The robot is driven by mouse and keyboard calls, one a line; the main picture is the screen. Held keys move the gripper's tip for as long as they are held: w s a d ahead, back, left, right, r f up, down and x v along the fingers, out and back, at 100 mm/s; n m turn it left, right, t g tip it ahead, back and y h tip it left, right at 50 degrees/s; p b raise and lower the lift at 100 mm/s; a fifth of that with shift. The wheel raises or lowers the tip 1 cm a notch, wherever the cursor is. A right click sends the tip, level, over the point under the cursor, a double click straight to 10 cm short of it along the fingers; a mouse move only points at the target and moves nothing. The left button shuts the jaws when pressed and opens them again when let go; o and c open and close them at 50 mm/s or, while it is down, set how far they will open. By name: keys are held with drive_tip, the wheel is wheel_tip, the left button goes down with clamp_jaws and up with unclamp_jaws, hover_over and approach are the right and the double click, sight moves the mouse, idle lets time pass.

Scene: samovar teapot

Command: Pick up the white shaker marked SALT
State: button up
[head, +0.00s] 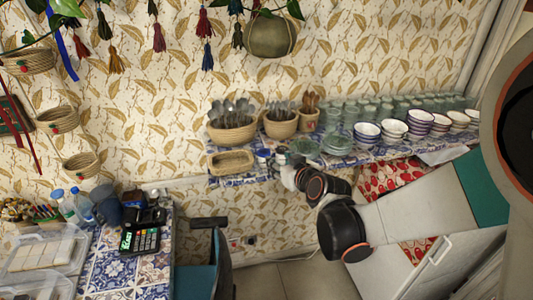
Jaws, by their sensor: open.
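No SALT lettering can be read in the head view. A small white and blue container (263,157) stands on the tiled shelf (222,180), right of a low wicker basket. It is too small to tell whether it is the shaker. My gripper (291,168) is open at the shelf's front edge, just right of that container. Its fingers are small and hard to make out, and my arm hides part of the shelf there. I see nothing held in it.
Wicker baskets of cutlery (232,132), stacked glass dishes (338,143) and several bowls (394,128) crowd the shelf. A low basket (231,161) sits at its left end. A tiled counter at lower left holds a card terminal (140,239) and bottles (83,206).

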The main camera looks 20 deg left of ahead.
sight(265, 154)
drive_tip(key=x, duration=0.8)
drive_tip(key=shift+f, duration=0.15)
drive_tip(key=shift+f+x, duration=0.25)
drive_tip(key=shift+x, duration=2.4)
drive_tip(key=shift+s, duration=0.1)
drive_tip(key=shift+d, duration=0.1)
drive_tip(key=c, duration=0.7)
